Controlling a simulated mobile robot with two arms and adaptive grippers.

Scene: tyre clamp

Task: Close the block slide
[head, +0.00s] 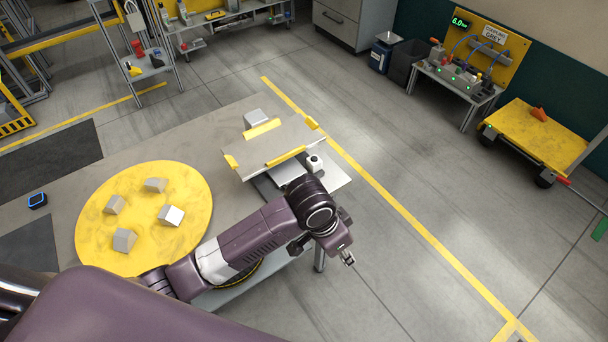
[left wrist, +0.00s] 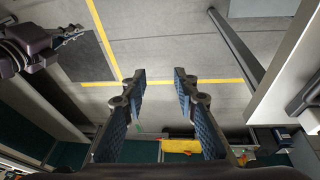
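On the right end of the grey table (head: 232,125) a flat grey plate with yellow edge strips (head: 268,147) lies raised over a pale slide plate (head: 287,172) on a dark base. A white knob-like part (head: 314,163) stands at its right. Which part is the block slide is unclear; my arm covers the front of this assembly. My left gripper (head: 347,260) hangs past the table's right edge, apart from the assembly. In the left wrist view its two blue-padded fingers (left wrist: 160,84) are spread and empty. My right gripper (left wrist: 72,35) shows there at upper left, too small to read.
A yellow disc (head: 140,190) with several grey blocks fills the table's left part. A yellow-topped cart (head: 540,132) stands far right. The floor right of the table is clear.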

